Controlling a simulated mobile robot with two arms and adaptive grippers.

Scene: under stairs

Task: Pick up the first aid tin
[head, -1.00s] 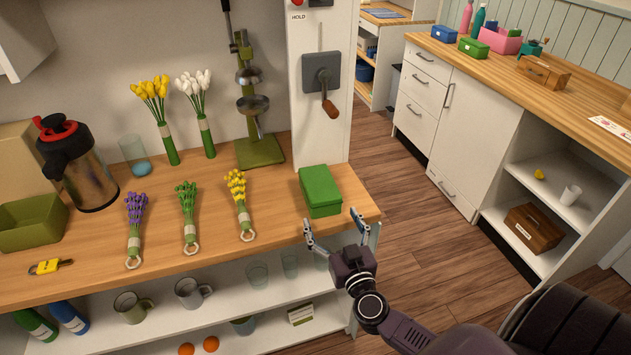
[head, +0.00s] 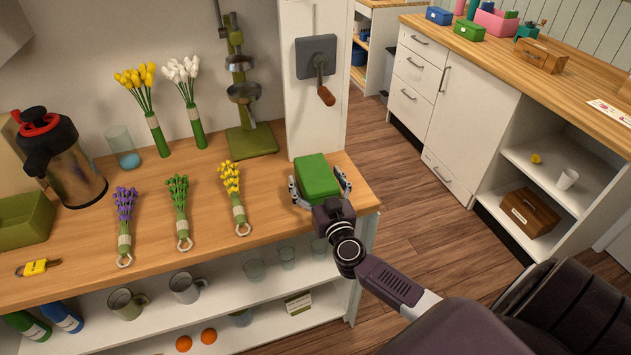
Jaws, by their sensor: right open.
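A green box-shaped tin (head: 316,174) lies on the wooden counter near its right end, in front of the white post. No label shows on it from here. My right gripper (head: 320,187) is open, with one finger on the left side of the tin and the other on its right side. I cannot tell whether the fingers touch it. The near end of the tin is partly hidden by the gripper. My left gripper is not in view.
Three small flower bundles (head: 180,210) lie left of the tin on the counter (head: 85,260). A green press (head: 250,140) stands behind. A wall crank (head: 316,58) is on the post. Mugs and glasses stand on the shelf below. Another counter (head: 560,100) is at right.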

